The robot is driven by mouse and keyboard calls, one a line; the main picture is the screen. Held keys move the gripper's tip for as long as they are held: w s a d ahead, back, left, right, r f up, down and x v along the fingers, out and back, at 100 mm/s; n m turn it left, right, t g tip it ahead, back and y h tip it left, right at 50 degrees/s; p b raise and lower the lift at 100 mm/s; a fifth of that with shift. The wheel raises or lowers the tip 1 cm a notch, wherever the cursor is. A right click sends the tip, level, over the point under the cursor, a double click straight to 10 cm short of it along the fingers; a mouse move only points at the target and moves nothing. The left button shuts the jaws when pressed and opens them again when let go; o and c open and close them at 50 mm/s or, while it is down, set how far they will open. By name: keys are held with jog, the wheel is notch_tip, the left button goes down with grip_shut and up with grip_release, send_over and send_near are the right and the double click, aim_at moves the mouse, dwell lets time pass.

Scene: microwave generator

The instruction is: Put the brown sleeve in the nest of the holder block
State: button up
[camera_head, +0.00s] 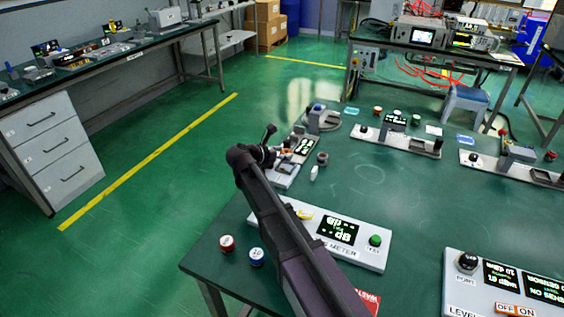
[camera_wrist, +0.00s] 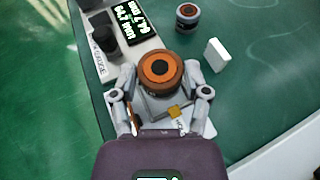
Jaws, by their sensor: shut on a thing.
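The brown sleeve (camera_wrist: 160,68), an orange-brown ring with a dark centre, is between the fingers of my gripper (camera_wrist: 162,78) in the wrist view. My gripper is shut on it, and its top faces the camera. A grey block-like part with a small brass-coloured piece (camera_wrist: 174,111) lies just below the sleeve in the picture; I cannot tell whether it is the holder block. No nest can be made out.
A gauge with a lit display (camera_wrist: 132,22) stands close at the left. A dark cylinder with a brown top (camera_wrist: 187,16) and a white block (camera_wrist: 217,55) stand to the right. In the head view, a meter panel (camera_head: 337,230) lies beside my arm. The table middle is clear.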

aim_at(281, 161)
dwell(0.3)
jog(key=shift+f+b, duration=1.75)
jog(key=shift+f, duration=0.15)
jog(key=o, duration=1.3)
jog(key=shift+r, duration=0.2)
jog(key=shift+s+a+r, duration=0.15)
jog(key=shift+s, duration=0.05)
jog(key=p+v, duration=0.4)
jog(key=v, duration=0.7)
jog(key=shift+s+a+p, duration=0.1)
jog(key=shift+s+p, duration=0.05)
jog(key=shift+p, duration=0.15)
